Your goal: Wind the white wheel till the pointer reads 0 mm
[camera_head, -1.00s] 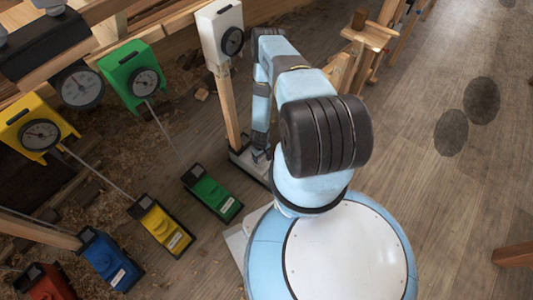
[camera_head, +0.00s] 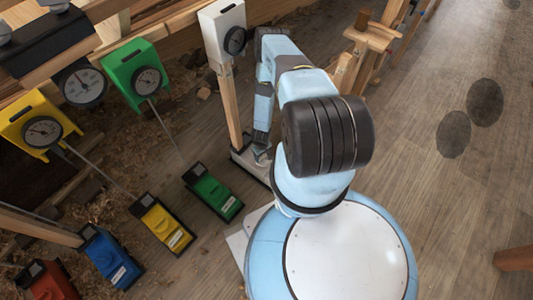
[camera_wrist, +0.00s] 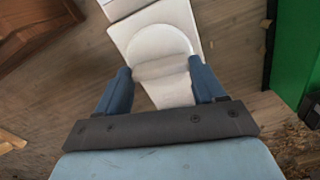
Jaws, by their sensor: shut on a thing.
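The white wheel (camera_wrist: 158,42) is a round white disc with a raised bar across it, on a white housing in the wrist view. My gripper (camera_wrist: 162,72) has its two blue fingers on either side of the bar and is shut on it. In the head view, my gripper (camera_head: 262,152) is low at the white unit's base, where the wheel is mostly hidden. A white gauge box (camera_head: 220,22) stands on a wooden post above that base. Its dark dial (camera_head: 235,41) is seen edge-on, and I cannot read its pointer.
Green (camera_head: 213,192), yellow (camera_head: 162,224), blue (camera_head: 108,258) and red (camera_head: 50,283) floor units stand to the left. Green (camera_head: 130,70) and yellow (camera_head: 32,128) gauge boxes stand behind them. A green surface (camera_wrist: 295,50) is close at right in the wrist view. Open floor lies right.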

